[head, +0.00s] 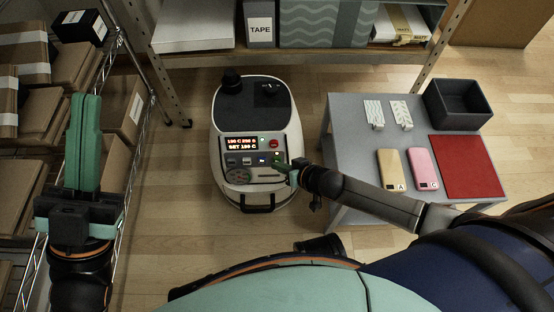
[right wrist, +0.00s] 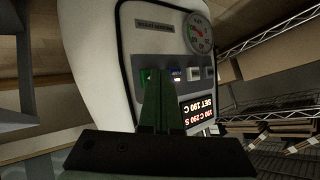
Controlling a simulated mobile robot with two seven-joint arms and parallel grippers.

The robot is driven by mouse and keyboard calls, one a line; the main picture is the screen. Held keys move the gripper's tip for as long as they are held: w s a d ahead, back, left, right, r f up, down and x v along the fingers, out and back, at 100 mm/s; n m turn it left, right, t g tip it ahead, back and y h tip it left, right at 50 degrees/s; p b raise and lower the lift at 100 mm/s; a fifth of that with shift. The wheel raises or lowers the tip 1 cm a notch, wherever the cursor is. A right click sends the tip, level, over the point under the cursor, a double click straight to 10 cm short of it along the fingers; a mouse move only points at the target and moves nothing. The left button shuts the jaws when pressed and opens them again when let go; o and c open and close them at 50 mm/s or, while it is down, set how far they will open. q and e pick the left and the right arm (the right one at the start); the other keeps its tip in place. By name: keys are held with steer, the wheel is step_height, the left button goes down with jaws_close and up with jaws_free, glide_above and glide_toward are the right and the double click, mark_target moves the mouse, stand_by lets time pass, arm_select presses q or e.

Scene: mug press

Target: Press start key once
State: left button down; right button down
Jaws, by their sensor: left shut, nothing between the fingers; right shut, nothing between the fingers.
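The mug press (head: 219,110) stands on the floor in the middle of the head view, its lit display (head: 241,143) reading about 190 C. Below the display is a row of keys. A green-lit key (right wrist: 146,77) and a blue-white lit key (right wrist: 176,75) sit side by side in the right wrist view; which one is start I cannot read. My right gripper (head: 282,167) is shut and empty, its tips at the panel by the green key, partly covering it. Contact cannot be told. My left gripper (head: 85,97) is shut and empty, far left of the press.
A grey table (head: 350,150) to the right holds gold and pink phone-like items (head: 422,168), a red mat (head: 470,165) and a dark bin (head: 456,103). A shelf with a TAPE box (head: 260,28) stands behind the press. Wire racks with cartons (head: 125,105) are at left.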

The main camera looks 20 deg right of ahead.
steer(key=shift+s+a+r+p, duration=0.2)
steer(key=shift+s+p, duration=0.2)
steer(key=shift+s, duration=0.2)
steer(key=shift+s, duration=0.1)
